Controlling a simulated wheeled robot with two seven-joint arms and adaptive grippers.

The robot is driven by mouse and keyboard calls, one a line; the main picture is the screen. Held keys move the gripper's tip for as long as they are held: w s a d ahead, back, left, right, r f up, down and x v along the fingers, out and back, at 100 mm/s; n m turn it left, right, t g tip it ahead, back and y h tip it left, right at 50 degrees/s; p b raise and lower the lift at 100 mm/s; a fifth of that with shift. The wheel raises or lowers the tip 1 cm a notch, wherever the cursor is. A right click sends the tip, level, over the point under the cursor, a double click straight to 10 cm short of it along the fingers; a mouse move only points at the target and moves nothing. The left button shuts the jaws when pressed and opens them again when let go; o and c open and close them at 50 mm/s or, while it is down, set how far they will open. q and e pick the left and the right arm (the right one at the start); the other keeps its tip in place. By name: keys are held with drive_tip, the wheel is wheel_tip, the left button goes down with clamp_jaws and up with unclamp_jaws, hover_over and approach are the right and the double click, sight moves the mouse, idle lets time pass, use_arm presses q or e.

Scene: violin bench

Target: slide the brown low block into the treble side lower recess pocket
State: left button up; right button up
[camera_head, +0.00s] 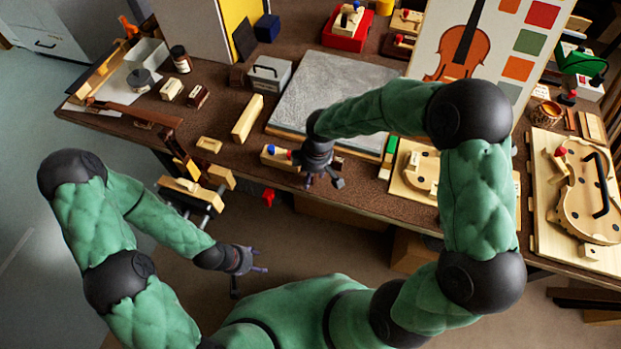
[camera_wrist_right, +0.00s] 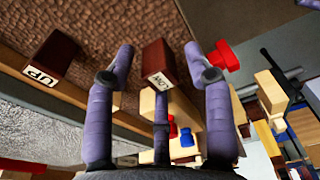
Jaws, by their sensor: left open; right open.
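The brown low block (camera_wrist_right: 157,62) shows in the right wrist view, dark red-brown with a pale end face lettered LOW. My right gripper (camera_wrist_right: 163,58) is open, with the block between its spread fingertips; I cannot tell whether they touch it. In the head view my right gripper (camera_head: 322,178) is over the bench's front edge and I cannot make out the block there. My left gripper (camera_head: 262,262) is open and empty, low in front of the bench. A wooden violin form (camera_head: 590,212) lies on a pale board at the right; I cannot tell which recess is the treble lower one.
A brown block lettered UP (camera_wrist_right: 52,58) lies left of the low block in the wrist view. A grey slab (camera_head: 340,92) lies behind the right gripper. Another pale board (camera_head: 412,190) is partly hidden by my right arm. Pale wooden blocks (camera_head: 248,118) stand left of the slab.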

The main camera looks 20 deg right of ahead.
drive_tip(key=shift+r, duration=0.1)
drive_tip(key=c, duration=0.7)
